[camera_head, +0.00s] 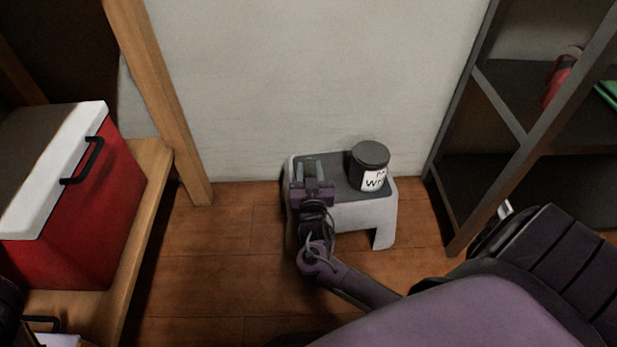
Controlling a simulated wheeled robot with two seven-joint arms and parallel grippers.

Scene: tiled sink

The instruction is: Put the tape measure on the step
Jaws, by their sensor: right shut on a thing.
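The step (352,213) is a small light grey stool with a dark top, standing on the wood floor against the wall. My right gripper (311,168) is over the left part of its top, with the fingers pointing away toward the wall. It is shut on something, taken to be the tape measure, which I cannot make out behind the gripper. Whether the held thing touches the step top is not clear. My left gripper does not show.
A dark lidded can (369,168) with a white label stands on the right part of the step. A dark shelf unit (507,170) is at the right. A red and white cooler (75,210) sits on a wooden shelf (140,235) at the left.

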